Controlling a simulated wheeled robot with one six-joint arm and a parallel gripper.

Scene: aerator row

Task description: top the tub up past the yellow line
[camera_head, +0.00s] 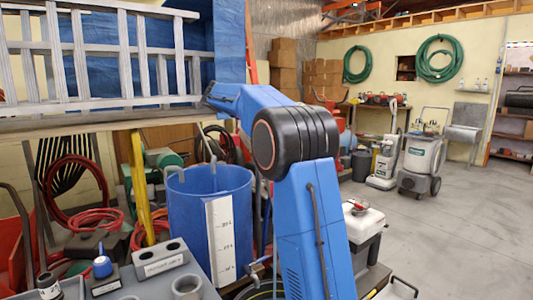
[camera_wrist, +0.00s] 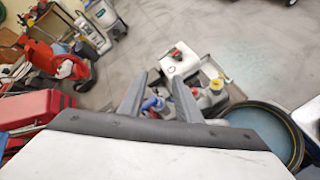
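The blue tub (camera_head: 182,215) stands upright left of my arm in the head view, with a white marked scale strip (camera_head: 220,240) on its front. I cannot make out a yellow line on the strip, nor the level inside the tub. My gripper (camera_wrist: 156,78) shows in the wrist view with its two grey fingers apart and nothing held between them. In the head view the gripper cannot be made out; my arm bends up and left behind the tub. A small blue item (camera_wrist: 155,104) shows beyond the fingers.
A grey block (camera_head: 165,262) with round sockets stands in front of the tub. A ladder (camera_head: 125,55) lies on a shelf above. Red hoses (camera_head: 75,190) hang at left. A white jug with a red cap (camera_wrist: 181,62) shows in the wrist view. Floor (camera_head: 460,220) is clear at right.

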